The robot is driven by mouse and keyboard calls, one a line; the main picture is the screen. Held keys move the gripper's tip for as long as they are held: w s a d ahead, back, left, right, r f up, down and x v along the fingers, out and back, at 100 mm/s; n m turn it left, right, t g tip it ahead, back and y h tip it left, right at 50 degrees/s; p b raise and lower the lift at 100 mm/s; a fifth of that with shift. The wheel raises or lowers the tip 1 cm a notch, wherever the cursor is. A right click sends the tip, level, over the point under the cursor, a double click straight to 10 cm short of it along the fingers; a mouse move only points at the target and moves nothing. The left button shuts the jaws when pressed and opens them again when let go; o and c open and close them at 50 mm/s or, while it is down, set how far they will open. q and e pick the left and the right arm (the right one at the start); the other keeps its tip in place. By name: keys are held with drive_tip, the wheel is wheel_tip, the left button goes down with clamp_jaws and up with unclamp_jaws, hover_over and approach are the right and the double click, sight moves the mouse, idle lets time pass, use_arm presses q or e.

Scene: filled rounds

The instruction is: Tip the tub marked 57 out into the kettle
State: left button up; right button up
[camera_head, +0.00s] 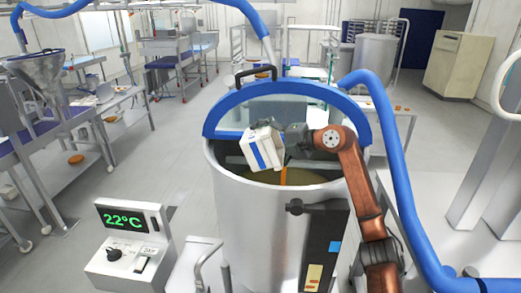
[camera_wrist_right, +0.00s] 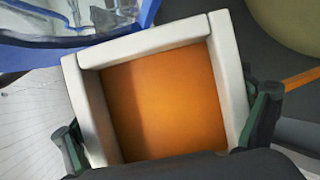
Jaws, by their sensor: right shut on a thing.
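The kettle (camera_head: 235,222) is a large steel vessel with its blue-rimmed lid (camera_head: 222,111) raised and a brownish content (camera_head: 305,177) inside. My right gripper (camera_head: 284,143) is shut on a white tub with a blue stripe (camera_head: 261,149), held tilted over the kettle's opening. In the right wrist view the tub (camera_wrist_right: 88,112) sits between the fingers, and orange content (camera_wrist_right: 160,95) shows inside it. A narrow orange streak (camera_head: 283,176) shows below the tub; I cannot tell whether it is falling content. No number is readable on the tub. My left gripper is out of view.
A control box (camera_head: 130,240) reading 22°C stands left of the kettle. A blue hose (camera_head: 395,150) runs down on the right. A steel funnel (camera_head: 40,72) and benches stand at the left, with open floor between them and the kettle.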

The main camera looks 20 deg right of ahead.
drive_tip(key=shift+s+d+t+y+b, duration=0.2)
drive_tip(key=shift+t+y+b, duration=0.2)
drive_tip(key=shift+b, duration=0.6)
drive_tip(key=shift+d+r+m+t+b, duration=0.1)
drive_tip(key=shift+r+m+t+b, duration=0.2)
idle(3.8)
